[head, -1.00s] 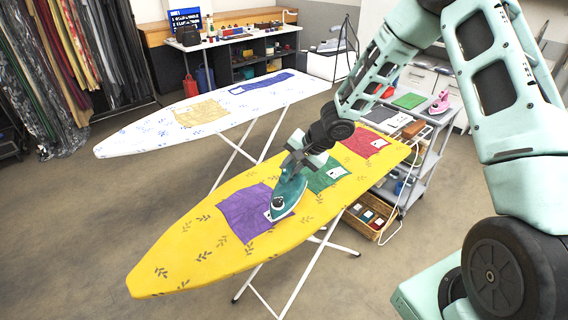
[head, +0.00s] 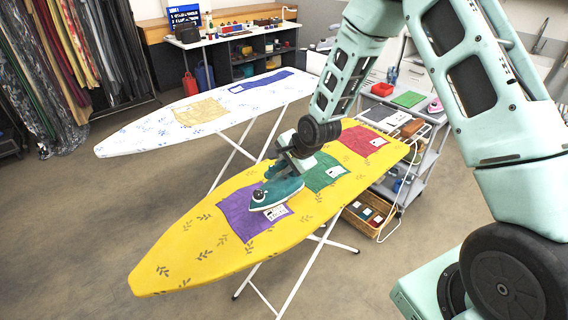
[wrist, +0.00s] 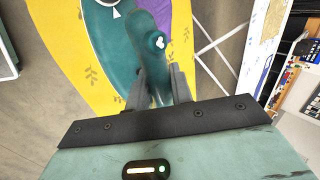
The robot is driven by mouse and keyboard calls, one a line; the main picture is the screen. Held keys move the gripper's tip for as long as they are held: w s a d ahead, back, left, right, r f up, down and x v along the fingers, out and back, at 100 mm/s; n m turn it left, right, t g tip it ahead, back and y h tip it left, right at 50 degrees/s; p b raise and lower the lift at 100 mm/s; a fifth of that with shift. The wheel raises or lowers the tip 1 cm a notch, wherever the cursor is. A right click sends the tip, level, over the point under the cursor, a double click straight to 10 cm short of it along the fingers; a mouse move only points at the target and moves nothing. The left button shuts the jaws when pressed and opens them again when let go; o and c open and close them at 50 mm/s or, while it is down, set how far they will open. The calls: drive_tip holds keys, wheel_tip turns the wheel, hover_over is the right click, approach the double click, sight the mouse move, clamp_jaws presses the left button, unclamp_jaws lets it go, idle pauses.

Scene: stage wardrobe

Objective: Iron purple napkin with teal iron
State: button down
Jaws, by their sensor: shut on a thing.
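The purple napkin (head: 239,218) lies on the yellow ironing board (head: 170,262), and a white label shows on it. The teal iron (head: 276,192) is over the napkin's right part, its tip to the left; whether its sole touches the cloth I cannot tell. My gripper (head: 287,166) is shut on the iron's handle. In the wrist view my gripper (wrist: 158,85) has its fingers on either side of the teal handle (wrist: 150,45), and a strip of the purple napkin (wrist: 180,25) shows beside the iron. The iron hides part of the napkin.
A green napkin (head: 325,172) and a red napkin (head: 362,140) lie farther up the yellow board. A white ironing board (head: 140,140) stands behind with tan and blue cloths. A grey cart (head: 425,135) with a pink iron (head: 436,106) and a wicker basket (head: 362,225) stand at right.

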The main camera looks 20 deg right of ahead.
sight(284, 180)
drive_tip(key=shift+f+b, duration=2.4)
drive_tip(key=shift+f, duration=0.9)
drive_tip(key=shift+a+r, duration=0.15)
